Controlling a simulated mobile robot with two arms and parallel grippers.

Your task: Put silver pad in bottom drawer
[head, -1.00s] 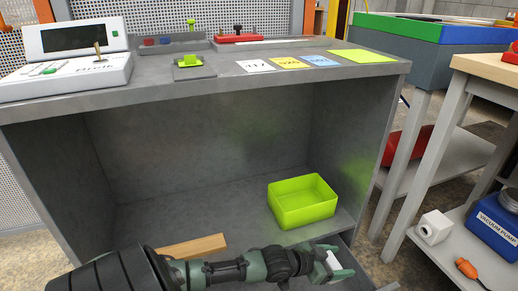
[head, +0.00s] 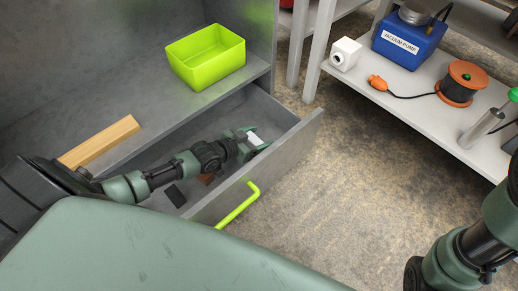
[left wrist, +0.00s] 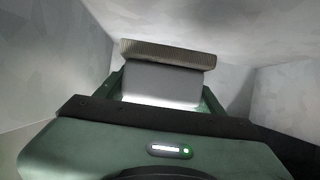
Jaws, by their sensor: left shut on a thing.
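The bottom drawer (head: 290,143) is pulled open under the grey cabinet, with a lime green handle (head: 240,205) on its front. My left gripper (head: 254,139) reaches over the cabinet shelf to the far right part of the drawer and is shut on the silver pad (head: 257,141). In the left wrist view the pad (left wrist: 160,85) sits between the fingers, with a ribbed tan strip at its far edge. Grey walls stand close around it. I cannot tell whether the pad touches the drawer floor. My right arm shows at the lower right; its gripper is outside the picture.
A dark block (head: 175,196) and a small brown piece (head: 206,178) lie in the drawer near my left arm. A lime bin (head: 206,58) and a wooden bar (head: 98,143) are on the shelf above. A side rack (head: 420,85) holds a blue vacuum pump (head: 408,40).

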